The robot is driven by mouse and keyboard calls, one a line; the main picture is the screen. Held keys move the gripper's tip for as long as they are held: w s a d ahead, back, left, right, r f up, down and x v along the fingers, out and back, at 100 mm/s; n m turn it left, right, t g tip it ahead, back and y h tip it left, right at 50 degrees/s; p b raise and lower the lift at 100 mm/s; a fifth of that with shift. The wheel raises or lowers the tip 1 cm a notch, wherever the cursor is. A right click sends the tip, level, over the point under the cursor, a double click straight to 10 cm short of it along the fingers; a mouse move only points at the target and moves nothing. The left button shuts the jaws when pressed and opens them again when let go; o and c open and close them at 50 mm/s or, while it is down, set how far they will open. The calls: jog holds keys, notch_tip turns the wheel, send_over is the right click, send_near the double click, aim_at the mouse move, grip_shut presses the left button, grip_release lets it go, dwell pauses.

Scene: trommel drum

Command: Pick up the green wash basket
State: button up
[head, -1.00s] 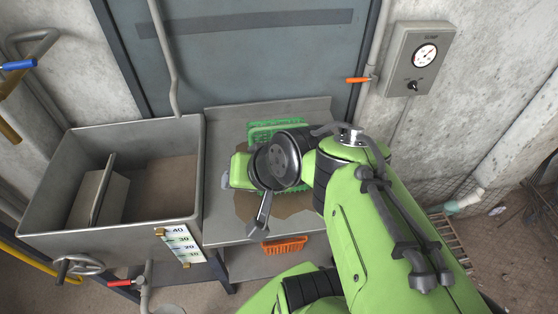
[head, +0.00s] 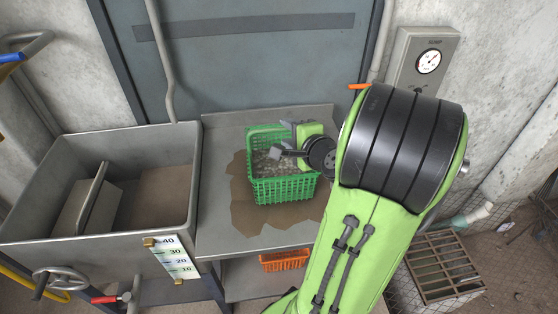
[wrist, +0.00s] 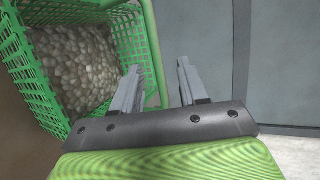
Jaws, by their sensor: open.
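The green wash basket (head: 285,189) stands on the grey metal bench, on a brown wet patch, and holds pale pebbles. My gripper (head: 284,142) is over the right and back part of the basket in the head view. In the wrist view the green basket (wrist: 146,40) fills the left side, with its rim beside the left finger. My gripper (wrist: 158,82) is open there, with the two grey fingers apart. The rim's end appears close to the gap between the fingers; I cannot tell whether it lies between them. Part of the basket's right back corner is hidden by my gripper.
A grey metal sink (head: 100,240) with a divider stands left of the bench (head: 222,215). An orange basket (head: 284,260) is on the shelf below.

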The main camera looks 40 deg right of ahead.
aim_at(282, 130)
jog(key=x, duration=0.7)
jog(key=shift+a+f+b, duration=0.1)
jog(key=shift+f+b, duration=0.05)
jog(key=shift+b, duration=0.15)
grip_shut()
dwell(0.9)
